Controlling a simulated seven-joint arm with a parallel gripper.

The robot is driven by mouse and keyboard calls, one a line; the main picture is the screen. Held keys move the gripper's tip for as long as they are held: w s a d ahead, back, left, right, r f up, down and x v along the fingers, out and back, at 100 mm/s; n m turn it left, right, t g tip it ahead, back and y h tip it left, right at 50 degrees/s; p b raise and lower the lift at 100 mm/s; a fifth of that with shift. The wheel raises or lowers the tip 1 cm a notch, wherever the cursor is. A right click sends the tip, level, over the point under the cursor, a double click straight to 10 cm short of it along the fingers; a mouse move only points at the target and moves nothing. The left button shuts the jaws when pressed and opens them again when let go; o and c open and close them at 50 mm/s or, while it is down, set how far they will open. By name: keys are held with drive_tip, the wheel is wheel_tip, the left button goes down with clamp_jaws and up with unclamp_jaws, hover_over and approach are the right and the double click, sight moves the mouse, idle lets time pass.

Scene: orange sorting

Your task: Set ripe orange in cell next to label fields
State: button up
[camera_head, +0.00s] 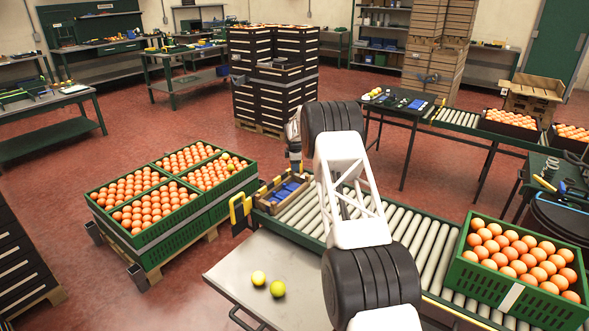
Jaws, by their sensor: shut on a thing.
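My gripper (296,168) points down at the far end of my arm, just above a small brown crate (264,206) on the roller conveyor. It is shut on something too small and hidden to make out. Blue pieces (287,191) lie in the crate; whether they are labels, and how its cells are divided, I cannot tell. A large green crate (483,285) full of oranges (518,256) stands at the right end of the conveyor. A yellow fruit (259,278) and a yellow-green fruit (277,288) lie on the grey metal table (240,262).
My arm links hide the middle of the conveyor (433,255). Green crates (163,235) of oranges stand on a pallet at left, with a yellow-handled bracket (240,207) beside the conveyor. Stacked black crates (272,95) stand behind. The metal table is mostly clear.

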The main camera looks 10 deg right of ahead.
drive_tip(key=shift+w+d+r+n, duration=0.1)
drive_tip(key=shift+w+n, duration=0.3)
drive_tip(key=shift+w, duration=0.2)
drive_tip(key=shift+f, duration=0.25)
drive_tip(key=shift+s+x, duration=0.25)
drive_tip(key=shift+x, duration=1)
drive_tip(key=shift+s+x, duration=0.25)
drive_tip(key=shift+x, duration=1)
drive_tip(key=shift+s+x, duration=0.25)
drive_tip(key=shift+x, duration=0.95)
drive_tip(key=shift+f, duration=0.25)
drive_tip(key=o, duration=1)
drive_tip(key=shift+r, duration=0.2)
